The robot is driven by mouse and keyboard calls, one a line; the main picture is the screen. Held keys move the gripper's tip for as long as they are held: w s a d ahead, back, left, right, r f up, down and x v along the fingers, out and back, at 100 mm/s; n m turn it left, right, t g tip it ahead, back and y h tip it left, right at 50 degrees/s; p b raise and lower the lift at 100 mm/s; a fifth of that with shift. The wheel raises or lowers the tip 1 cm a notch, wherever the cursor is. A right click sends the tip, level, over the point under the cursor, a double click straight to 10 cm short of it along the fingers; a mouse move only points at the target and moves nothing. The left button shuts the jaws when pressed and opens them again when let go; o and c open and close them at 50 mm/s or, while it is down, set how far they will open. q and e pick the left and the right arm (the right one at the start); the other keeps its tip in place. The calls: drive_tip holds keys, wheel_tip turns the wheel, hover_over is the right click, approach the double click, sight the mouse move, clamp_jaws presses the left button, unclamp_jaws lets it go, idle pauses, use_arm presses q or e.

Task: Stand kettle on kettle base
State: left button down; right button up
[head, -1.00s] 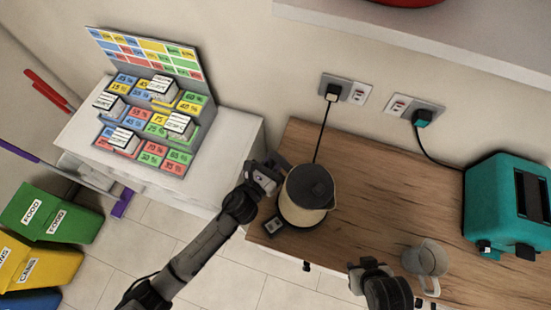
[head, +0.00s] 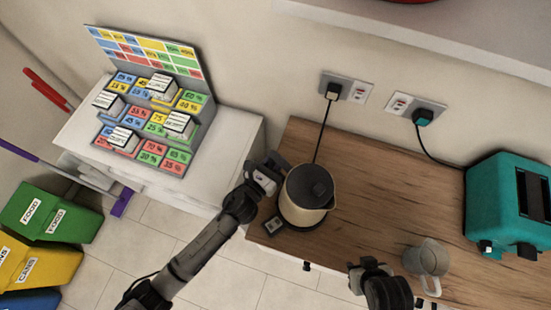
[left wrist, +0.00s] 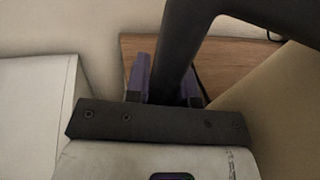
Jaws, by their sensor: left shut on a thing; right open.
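The cream kettle (head: 304,196) with a dark lid is at the left end of the wooden worktop, upright as far as I can see. The dark kettle base (head: 272,227) shows partly below and left of it; the kettle hides the rest. I cannot tell whether the kettle is seated or just above the base. My left gripper (head: 268,174) is shut on the kettle's dark handle. The left wrist view shows the handle (left wrist: 181,50) between the purple-edged fingers, with the cream body at right. My right gripper (head: 366,266) is open and empty at the worktop's front edge.
A grey jug (head: 427,259) stands right of my right gripper. A teal toaster (head: 506,203) is at the far right. A black cord runs from the wall socket (head: 333,92) down behind the kettle. The worktop's middle (head: 385,190) is clear. A white cabinet (head: 235,135) stands left.

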use_arm(q)
drive_tip(key=shift+f, duration=0.15)
drive_tip(key=c, duration=1.3)
unclamp_jaws()
drive_tip(key=shift+o, duration=0.2)
drive_tip(key=shift+f, duration=0.15)
drive_tip(key=v, duration=1.1)
